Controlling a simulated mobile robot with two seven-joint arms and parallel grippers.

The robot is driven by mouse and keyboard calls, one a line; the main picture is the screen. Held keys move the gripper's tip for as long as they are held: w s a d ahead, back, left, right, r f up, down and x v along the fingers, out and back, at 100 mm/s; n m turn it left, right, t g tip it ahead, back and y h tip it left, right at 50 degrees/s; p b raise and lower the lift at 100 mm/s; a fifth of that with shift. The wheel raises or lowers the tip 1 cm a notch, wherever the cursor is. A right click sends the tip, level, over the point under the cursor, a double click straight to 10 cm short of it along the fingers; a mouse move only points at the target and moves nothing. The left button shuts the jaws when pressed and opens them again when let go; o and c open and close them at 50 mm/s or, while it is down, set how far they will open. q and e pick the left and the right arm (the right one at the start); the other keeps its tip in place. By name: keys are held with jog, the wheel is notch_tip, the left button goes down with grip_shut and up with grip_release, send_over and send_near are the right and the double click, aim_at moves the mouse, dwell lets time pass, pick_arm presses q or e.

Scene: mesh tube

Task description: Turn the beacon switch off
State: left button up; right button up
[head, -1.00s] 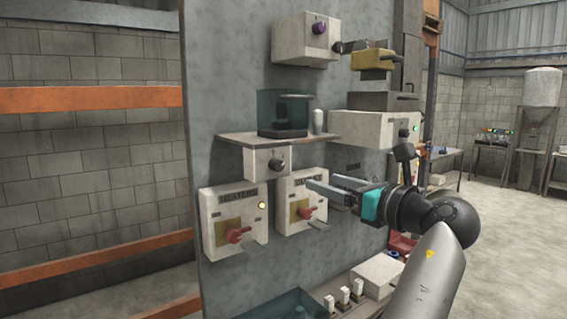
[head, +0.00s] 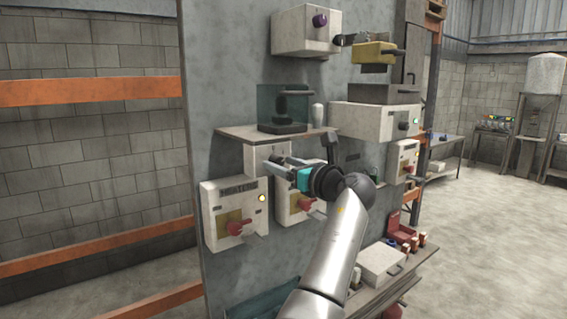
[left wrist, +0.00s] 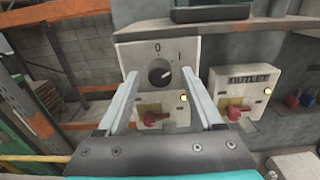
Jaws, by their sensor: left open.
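A pale box with a black rotary knob (left wrist: 160,75) is on the grey panel under the shelf. Marks 0 and I are above the knob, and its pointer leans to the right, toward I. I see no beacon label on this box (head: 255,156). My left gripper (head: 268,172) is open and empty in front of it. In the left wrist view its fingers (left wrist: 160,73) appear on either side of the knob. In the head view the gripper hides the knob. My right gripper is not in view.
Below are a red-lever box (head: 237,228) with a lit yellow lamp and a similar box (left wrist: 245,82), partly hidden by my arm in the head view. The shelf (head: 290,138) juts out just above the knob box, carrying a dark transparent case (head: 282,105).

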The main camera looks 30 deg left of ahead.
pick_arm(q)
jog(key=shift+c, duration=0.4)
grip_shut()
